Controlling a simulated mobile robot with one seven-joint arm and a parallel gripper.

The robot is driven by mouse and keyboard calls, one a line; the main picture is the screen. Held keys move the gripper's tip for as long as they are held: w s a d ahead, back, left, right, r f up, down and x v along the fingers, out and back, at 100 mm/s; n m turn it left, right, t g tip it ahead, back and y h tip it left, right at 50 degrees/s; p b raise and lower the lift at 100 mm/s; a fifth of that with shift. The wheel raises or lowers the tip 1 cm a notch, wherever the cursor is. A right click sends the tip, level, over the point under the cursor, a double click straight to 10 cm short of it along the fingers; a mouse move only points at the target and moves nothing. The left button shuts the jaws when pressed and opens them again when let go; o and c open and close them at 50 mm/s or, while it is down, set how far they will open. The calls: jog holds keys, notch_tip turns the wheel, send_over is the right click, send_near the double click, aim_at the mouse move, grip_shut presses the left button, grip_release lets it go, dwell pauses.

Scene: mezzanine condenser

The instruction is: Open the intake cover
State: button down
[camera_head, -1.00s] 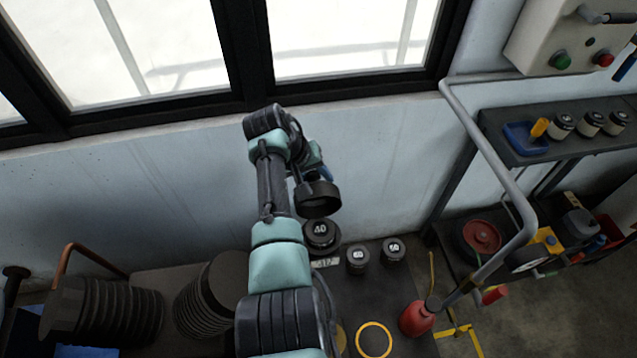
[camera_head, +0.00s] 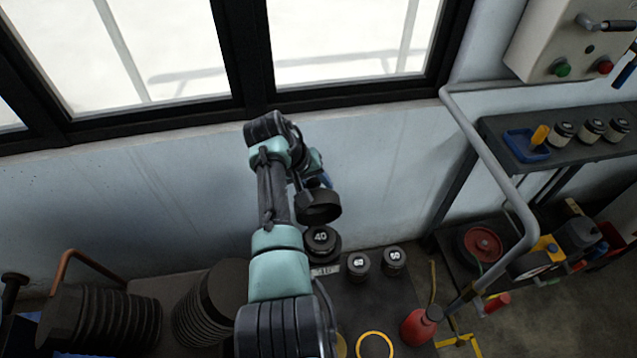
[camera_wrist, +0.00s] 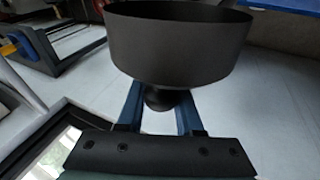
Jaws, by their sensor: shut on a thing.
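A dark, round, hollow cover (camera_head: 318,207) hangs in the air in front of the pale wall. In the wrist view the cover (camera_wrist: 180,45) is a wide black cup with a short knob. My gripper (camera_wrist: 160,108) has its blue fingers shut on that knob. In the head view my gripper (camera_head: 322,181) is partly hidden behind my arm and the cover. Below the cover, apart from it, stands a dark round piece marked 40 (camera_head: 320,240). A small pale label (camera_head: 325,270) lies in front of it, too small to read surely.
Two dark jars marked 60 (camera_head: 358,265) (camera_head: 392,262) stand to the right. A red bottle (camera_head: 418,328) and yellow ring (camera_head: 375,346) are nearer. Ribbed dark cylinders (camera_head: 205,305) stand left. A grey rail (camera_head: 495,165) and shelf (camera_head: 560,150) bound the right side.

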jog(key=shift+s+a+f, duration=0.1)
jog(key=shift+s+f, duration=0.25)
jog(key=shift+f, duration=0.2)
jog(key=c, duration=0.8)
grip_release()
jog(key=shift+o, duration=1.3)
jog(key=shift+w, duration=0.25)
jog(key=shift+r, duration=0.15)
jog(key=shift+r, duration=0.15)
jog(key=v, duration=1.2)
jog(key=shift+r, duration=0.3)
jog(key=shift+a, duration=0.1)
